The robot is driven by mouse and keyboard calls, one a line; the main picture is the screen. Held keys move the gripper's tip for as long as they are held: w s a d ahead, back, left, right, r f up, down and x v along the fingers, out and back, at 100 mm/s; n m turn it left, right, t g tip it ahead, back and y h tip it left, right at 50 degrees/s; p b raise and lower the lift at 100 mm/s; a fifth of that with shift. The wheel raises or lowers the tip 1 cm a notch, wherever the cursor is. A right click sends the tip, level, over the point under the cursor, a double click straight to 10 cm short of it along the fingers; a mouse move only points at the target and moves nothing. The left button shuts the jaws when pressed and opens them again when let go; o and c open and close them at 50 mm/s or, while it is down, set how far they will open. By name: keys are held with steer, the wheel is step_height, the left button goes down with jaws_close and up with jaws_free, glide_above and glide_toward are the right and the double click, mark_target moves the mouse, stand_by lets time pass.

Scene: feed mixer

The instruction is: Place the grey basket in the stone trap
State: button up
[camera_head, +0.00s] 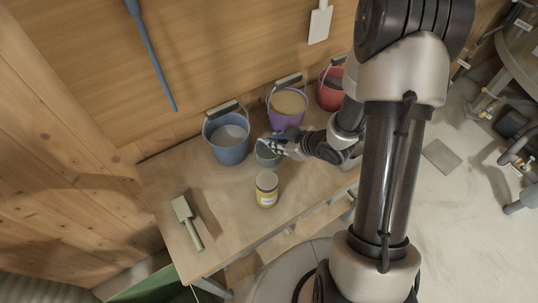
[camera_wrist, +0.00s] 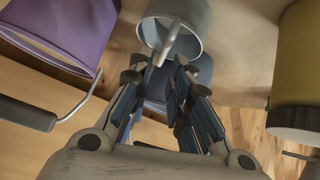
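A small grey container with a handle (camera_head: 267,158), which I take for the grey basket, stands on the wooden table just left of my gripper (camera_head: 279,147). In the wrist view the grey basket (camera_wrist: 192,16) shows its round rim at the top. Its bar handle points toward my gripper (camera_wrist: 160,70). The fingers are apart, with the handle's end between or just beyond their tips. I see no clear contact. I cannot make out the stone trap in either view.
On the table (camera_head: 225,225) stand a blue bucket (camera_head: 229,150), a purple bucket (camera_head: 287,119), a red bucket (camera_head: 330,97) and a yellow jar (camera_head: 267,198). Machinery (camera_head: 520,55) stands at the far right beyond open floor.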

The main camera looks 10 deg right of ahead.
mark_target(269, 150)
steer(key=shift+b+x, duration=0.35)
steer(key=shift+x, duration=0.85)
steer(key=x, duration=0.2)
steer(key=b+x, duration=0.1)
steer(key=x, duration=0.1)
steer(key=shift+s+d+f, duration=0.1)
steer(key=shift+s+f, duration=0.1)
steer(key=shift+f, duration=0.15)
steer(key=shift+r, duration=0.1)
steer(key=shift+c, duration=0.6)
jaws_close()
